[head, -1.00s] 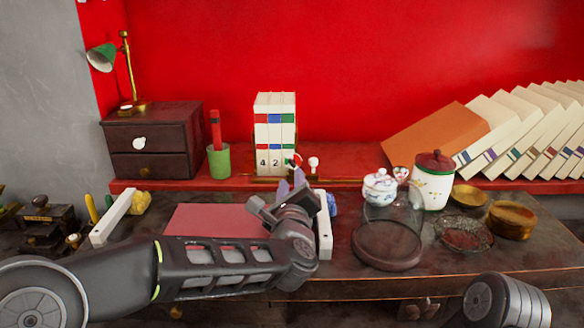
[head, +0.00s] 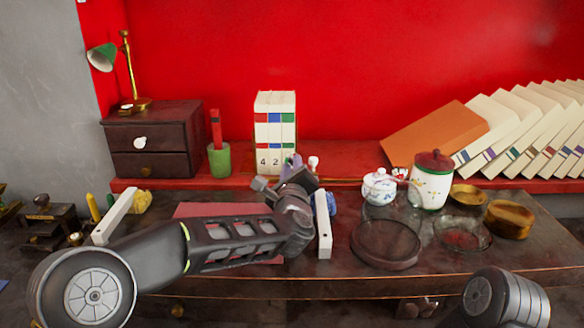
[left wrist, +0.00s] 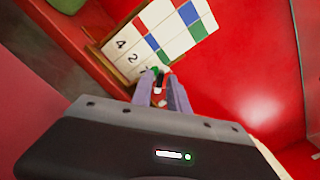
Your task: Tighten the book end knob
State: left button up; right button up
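The number books (head: 274,130) stand upright on the red shelf in a brass book end (left wrist: 97,56). A small red, green and white knob (left wrist: 160,73) shows at the books' lower corner in the left wrist view. My left gripper (head: 292,160) reaches up to it from the front. Its two fingers (left wrist: 160,92) are apart, one on each side of the knob, and a gap shows between them. Whether they touch it is unclear. In the head view my gripper mostly hides this knob. My right gripper is out of view.
A green cup (head: 218,160) and a dark drawer box (head: 155,163) stand left of the books. A white bar (head: 324,232) lies near my left wrist. A glass dome (head: 387,240), teapot (head: 379,188) and lidded jar (head: 432,186) are to the right.

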pick_arm(q)
grip_shut()
dwell(0.4)
jog(key=m+b, duration=0.2)
jog(key=b, duration=0.1)
jog(key=shift+f, duration=0.15)
jog(key=shift+m+b, duration=0.85)
jog(key=shift+m, duration=0.35)
jog(key=shift+d+m+b, duration=0.1)
jog(key=shift+m+b, duration=0.4)
jog(key=shift+m, duration=0.7)
jog(key=shift+o, duration=1.3)
grip_release()
jog(key=shift+r, duration=0.2)
